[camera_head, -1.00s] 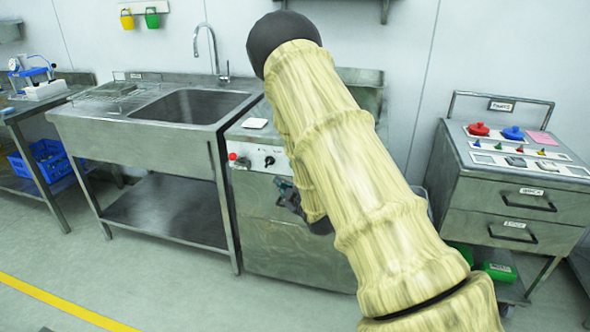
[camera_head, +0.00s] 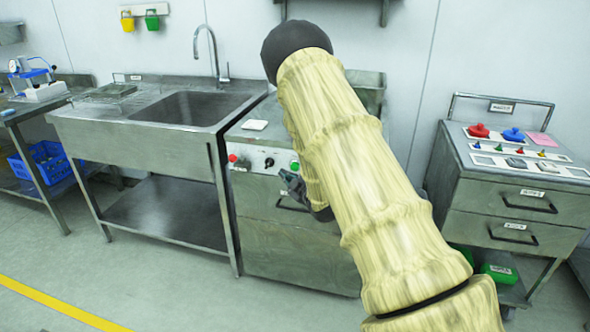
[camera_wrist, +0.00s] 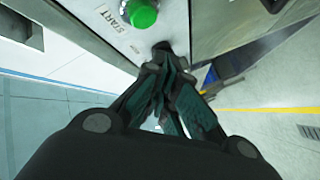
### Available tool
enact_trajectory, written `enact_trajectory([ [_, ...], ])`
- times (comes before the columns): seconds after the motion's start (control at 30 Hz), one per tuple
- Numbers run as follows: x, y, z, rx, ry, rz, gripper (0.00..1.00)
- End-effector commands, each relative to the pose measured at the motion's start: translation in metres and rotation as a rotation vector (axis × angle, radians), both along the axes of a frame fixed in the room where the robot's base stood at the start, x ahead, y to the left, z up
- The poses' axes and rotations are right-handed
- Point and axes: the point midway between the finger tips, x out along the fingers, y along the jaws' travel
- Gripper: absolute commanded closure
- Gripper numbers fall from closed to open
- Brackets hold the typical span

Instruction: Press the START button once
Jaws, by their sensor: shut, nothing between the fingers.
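The START button (camera_wrist: 142,13) is green and sits beside a "START" label at the top of the wrist view. In the head view the green button (camera_head: 295,166) is on the front panel of the steel dosing cabinet (camera_head: 275,235), right of a black knob (camera_head: 269,162) and a red button (camera_head: 232,158). My gripper (camera_wrist: 162,47) is shut and empty. Its fingertips are just below the green button in the wrist view, close to the panel; I cannot tell whether they touch it. In the head view my gripper (camera_head: 285,176) is slightly below and left of the button.
A sink unit (camera_head: 140,140) stands left of the cabinet. A drawer cart (camera_head: 515,190) with red and blue items on top stands to the right. The floor in front (camera_head: 150,280) is clear.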

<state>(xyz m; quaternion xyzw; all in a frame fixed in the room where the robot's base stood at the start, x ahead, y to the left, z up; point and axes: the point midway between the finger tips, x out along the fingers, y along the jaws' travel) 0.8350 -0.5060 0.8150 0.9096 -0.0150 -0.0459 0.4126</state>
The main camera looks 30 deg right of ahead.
Motion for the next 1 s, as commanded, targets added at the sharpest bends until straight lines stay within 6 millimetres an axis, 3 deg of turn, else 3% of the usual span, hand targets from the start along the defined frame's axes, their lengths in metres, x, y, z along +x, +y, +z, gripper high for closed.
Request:
enact_trajectory([
  [0.33, 0.017, -0.02, 0.0, 0.0, 0.0, -0.001, 1.0],
  [1.0, 0.018, -0.022, 0.0, 0.0, 0.001, -0.001, 1.0],
])
